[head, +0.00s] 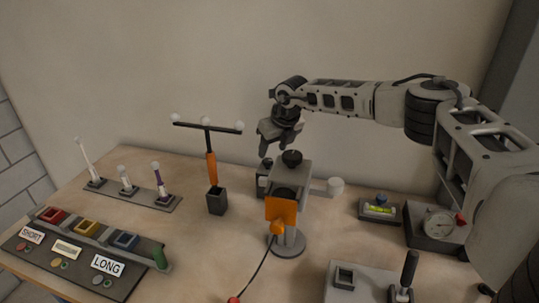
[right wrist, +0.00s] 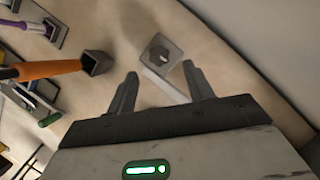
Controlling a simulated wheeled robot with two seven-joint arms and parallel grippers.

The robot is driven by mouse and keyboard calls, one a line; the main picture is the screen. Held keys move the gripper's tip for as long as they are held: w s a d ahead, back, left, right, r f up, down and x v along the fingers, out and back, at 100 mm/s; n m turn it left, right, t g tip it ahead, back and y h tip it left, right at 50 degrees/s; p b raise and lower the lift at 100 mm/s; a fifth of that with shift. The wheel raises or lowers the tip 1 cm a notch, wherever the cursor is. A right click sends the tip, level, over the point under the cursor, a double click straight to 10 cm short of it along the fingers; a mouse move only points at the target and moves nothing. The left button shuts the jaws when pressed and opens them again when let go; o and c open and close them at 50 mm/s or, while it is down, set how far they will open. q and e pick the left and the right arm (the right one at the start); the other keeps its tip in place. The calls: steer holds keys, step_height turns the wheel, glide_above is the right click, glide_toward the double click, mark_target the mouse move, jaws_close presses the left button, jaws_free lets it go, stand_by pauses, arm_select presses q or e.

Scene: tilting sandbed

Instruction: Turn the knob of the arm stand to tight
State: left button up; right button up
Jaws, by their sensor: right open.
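The arm stand (head: 304,174) stands near the middle of the table on a round grey base. It has a grey block head, an orange plate on its front and a pale arm reaching right. Its black knob (head: 292,158) sits on top of the head; I cannot read its setting. My right gripper (head: 278,147) points down, open and empty, just above and left of the knob in the head view, apart from it. In the right wrist view, a grey square block with a dark hexagonal top (right wrist: 160,52) shows beyond the fingers; I cannot tell whether it is the stand's head. My left gripper is not in view.
An orange post with a black crossbar (head: 211,168) stands left of the stand in a dark socket (head: 217,202). A tube rack (head: 150,198) and a sorting tray (head: 75,268) lie further left. A level (head: 379,208), a dial gauge (head: 438,224) and a lever box (head: 365,285) are right.

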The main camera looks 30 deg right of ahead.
mark_target(268, 161)
steer(key=shift+x, duration=2.5)
